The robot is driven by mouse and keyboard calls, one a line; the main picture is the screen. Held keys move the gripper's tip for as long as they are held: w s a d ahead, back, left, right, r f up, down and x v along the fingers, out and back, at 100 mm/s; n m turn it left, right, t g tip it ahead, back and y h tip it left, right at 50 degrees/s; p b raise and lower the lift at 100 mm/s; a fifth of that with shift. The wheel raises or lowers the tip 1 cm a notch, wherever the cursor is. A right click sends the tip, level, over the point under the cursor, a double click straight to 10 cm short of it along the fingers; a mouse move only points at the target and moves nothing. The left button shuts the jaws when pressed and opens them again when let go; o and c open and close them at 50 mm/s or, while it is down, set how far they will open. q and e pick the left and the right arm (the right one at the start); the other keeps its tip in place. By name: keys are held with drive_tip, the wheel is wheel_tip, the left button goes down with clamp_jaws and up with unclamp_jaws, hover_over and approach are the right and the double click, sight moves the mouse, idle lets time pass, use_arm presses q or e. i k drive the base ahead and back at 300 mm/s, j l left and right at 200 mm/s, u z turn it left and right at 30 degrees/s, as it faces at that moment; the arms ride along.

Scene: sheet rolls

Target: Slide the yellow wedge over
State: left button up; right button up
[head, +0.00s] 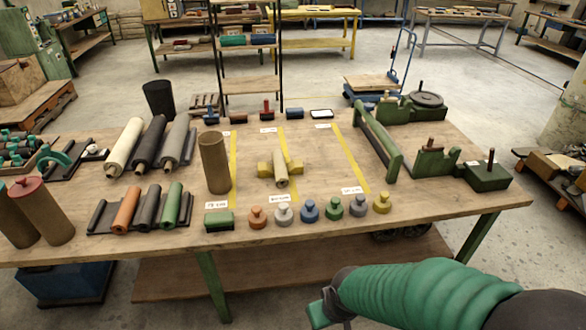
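A yellow wedge piece (294,167) lies mid-table, against a small tan roll (280,171). More yellow shows on the roll's left side (264,169); I cannot tell whether it is one piece or two. Yellow tape lines run on the table to its left and right. My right gripper (326,308) is at the bottom of the head view, in front of the table and well apart from the wedge. Its green arm hides part of it, and its opening is unclear. My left gripper is not in view.
A tall brown tube (214,163) stands left of the wedge. Several colored knobbed pieces (309,209) line the front edge. A green rail frame (378,140) stands to the right. Rolls on racks (140,208) fill the left. The table between the tape lines right of the wedge is clear.

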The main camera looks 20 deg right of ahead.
sight(295, 167)
drive_tip(key=i+l+u, duration=0.3)
drive_tip(key=i+l, duration=0.15)
drive_tip(key=i, duration=0.4)
drive_tip(key=i+l+u, duration=0.3)
drive_tip(key=i+l, duration=0.35)
drive_tip(key=i, duration=0.15)
